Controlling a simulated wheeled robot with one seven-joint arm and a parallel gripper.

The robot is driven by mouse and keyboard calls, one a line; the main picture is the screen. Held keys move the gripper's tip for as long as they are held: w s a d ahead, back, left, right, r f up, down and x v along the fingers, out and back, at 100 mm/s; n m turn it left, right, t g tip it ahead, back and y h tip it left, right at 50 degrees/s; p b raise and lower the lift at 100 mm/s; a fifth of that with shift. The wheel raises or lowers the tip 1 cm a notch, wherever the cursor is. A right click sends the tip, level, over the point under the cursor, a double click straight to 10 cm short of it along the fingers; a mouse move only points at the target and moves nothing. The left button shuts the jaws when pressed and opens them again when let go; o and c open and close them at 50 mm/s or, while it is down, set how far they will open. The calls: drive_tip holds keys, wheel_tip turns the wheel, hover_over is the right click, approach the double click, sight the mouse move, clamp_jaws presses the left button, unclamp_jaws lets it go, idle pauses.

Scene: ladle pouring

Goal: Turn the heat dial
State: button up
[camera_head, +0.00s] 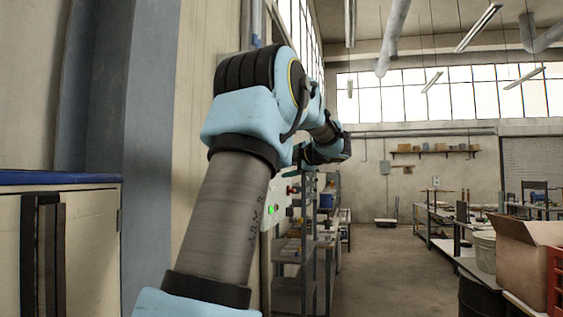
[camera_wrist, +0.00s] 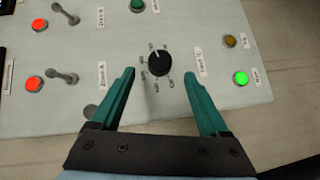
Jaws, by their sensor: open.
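The heat dial is a round black knob (camera_wrist: 160,63) with a white pointer mark and small labels around it, on a pale control panel (camera_wrist: 110,75) in the wrist view. My gripper (camera_wrist: 159,72) is open, with its two teal fingers spread left and right of the knob. Whether the fingertips are level with the knob or short of it, I cannot tell.
The panel also carries a lit green button (camera_wrist: 240,77), red lights (camera_wrist: 34,83), toggle switches (camera_wrist: 63,78) and an amber button (camera_wrist: 229,41). In the head view a shelf rack (camera_head: 290,250) stands below the panel. A cardboard box (camera_head: 525,255) is at the right, with open floor between.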

drive_tip(key=p+x, duration=0.1)
drive_tip(key=x, duration=0.3)
drive_tip(key=shift+w+a, duration=0.25)
clamp_jaws()
idle(0.4)
